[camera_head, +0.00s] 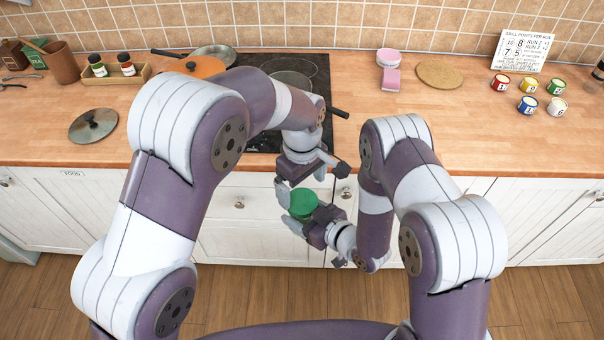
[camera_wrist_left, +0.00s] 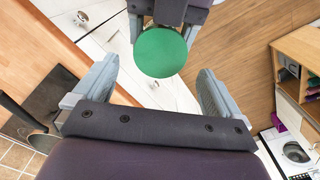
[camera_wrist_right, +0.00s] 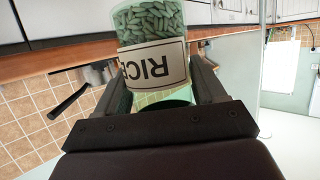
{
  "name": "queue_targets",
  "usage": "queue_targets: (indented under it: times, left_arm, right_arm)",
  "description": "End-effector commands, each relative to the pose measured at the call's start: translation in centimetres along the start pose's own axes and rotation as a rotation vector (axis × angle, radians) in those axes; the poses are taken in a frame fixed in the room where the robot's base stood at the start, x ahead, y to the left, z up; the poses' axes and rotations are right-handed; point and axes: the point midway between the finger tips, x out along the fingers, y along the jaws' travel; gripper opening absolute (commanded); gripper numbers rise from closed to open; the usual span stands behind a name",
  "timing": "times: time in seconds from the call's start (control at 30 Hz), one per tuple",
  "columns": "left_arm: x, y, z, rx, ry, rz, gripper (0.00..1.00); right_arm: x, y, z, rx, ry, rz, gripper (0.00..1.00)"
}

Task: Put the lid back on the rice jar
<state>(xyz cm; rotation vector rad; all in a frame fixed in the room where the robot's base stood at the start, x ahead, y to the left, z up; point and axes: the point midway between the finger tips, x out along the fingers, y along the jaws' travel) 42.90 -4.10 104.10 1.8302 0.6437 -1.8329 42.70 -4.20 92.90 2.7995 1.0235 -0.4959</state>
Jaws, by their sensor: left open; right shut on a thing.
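The green lid (camera_head: 303,201) is a round disc over the front edge of the counter, between my two grippers. In the left wrist view the lid (camera_wrist_left: 162,52) lies flat, seen from above, and covers the jar. My left gripper (camera_head: 304,183) is open above it, fingers apart on either side. My right gripper (camera_head: 304,214) is shut on the rice jar (camera_wrist_right: 152,35), which shows upside down in the right wrist view, with its label and pale grains. The lid appears to sit on the jar's mouth, but I cannot tell how fully it is seated.
A glass pot lid (camera_head: 93,125) lies left on the wooden counter. A pink item (camera_head: 389,70), a cork mat (camera_head: 440,75) and several small tins (camera_head: 528,105) stand right. The front right counter is clear.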

Motion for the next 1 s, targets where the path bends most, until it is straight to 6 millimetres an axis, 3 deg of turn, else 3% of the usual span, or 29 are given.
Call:
queue_targets:
  times: [0.1, 0.3, 0.67, 0.83, 1.0]
  left_arm:
    - [2.0, -0.1, 0.0, 0.0, -0.001, -0.003, 0.98]
    - [4.1, 0.0, 0.0, 0.001, 0.0, -0.001, 0.98]
    - [4.6, 0.0, 0.0, 0.001, 0.0, 0.0, 0.98]
    - [4.6, 0.0, 0.0, 0.001, 0.0, 0.0, 0.43]
    - [4.6, 0.0, 0.0, 0.024, 0.0, 0.001, 0.41]
  right_arm:
    - [0.0, 0.0, -0.1, 0.0, 0.001, 0.0, 0.0]
    - [0.0, 0.0, -0.1, -0.001, 0.001, 0.0, 0.0]
    - [0.0, 0.0, -0.1, 0.0, 0.001, 0.0, 0.0]
    - [0.0, 0.0, -0.1, -0.001, 0.001, 0.0, 0.0]
    - [0.0, 0.0, -0.1, -0.001, 0.001, 0.0, 0.0]
